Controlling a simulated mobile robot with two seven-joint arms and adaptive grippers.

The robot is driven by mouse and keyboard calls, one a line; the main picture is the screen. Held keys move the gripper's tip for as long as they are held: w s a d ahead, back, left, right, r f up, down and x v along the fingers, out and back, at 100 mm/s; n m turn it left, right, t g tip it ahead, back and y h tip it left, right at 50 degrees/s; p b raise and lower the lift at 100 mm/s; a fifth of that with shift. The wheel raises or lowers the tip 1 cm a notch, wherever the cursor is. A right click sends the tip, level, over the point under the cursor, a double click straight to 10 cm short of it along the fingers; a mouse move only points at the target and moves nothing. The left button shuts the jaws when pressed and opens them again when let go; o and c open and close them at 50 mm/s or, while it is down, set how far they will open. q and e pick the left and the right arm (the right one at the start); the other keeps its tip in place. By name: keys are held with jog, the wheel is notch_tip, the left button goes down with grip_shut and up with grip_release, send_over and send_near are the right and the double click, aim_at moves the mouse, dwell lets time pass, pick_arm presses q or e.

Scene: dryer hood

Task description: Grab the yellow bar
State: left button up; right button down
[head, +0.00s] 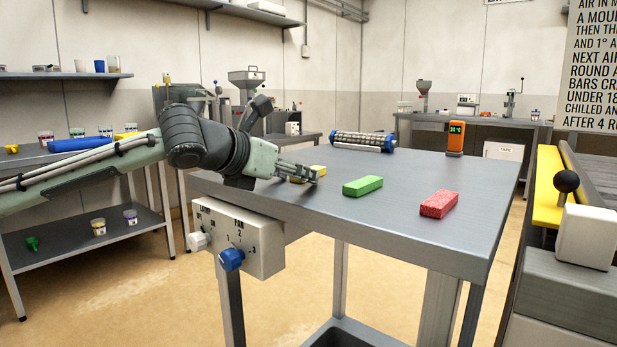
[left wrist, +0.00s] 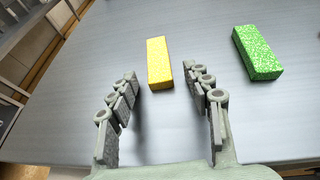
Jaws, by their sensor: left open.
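The yellow bar (left wrist: 159,63) lies on the grey metal table (head: 430,215). In the left wrist view it sits just beyond and between the fingertips of my left gripper (left wrist: 163,82). The fingers are spread apart and empty. In the head view the left gripper (head: 300,172) is low over the table's left part, and the yellow bar (head: 318,169) is partly hidden behind its fingers. My right gripper is not in view.
A green bar (head: 362,186) and a red bar (head: 439,204) lie to the right on the same table. A ribbed roller (head: 363,141) and an orange display device (head: 455,139) stand at the back. A control box (head: 238,238) with knobs hangs at the table's left edge.

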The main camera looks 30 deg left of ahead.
pick_arm(q)
grip_shut()
dwell(0.3)
jog(key=shift+r, duration=0.1)
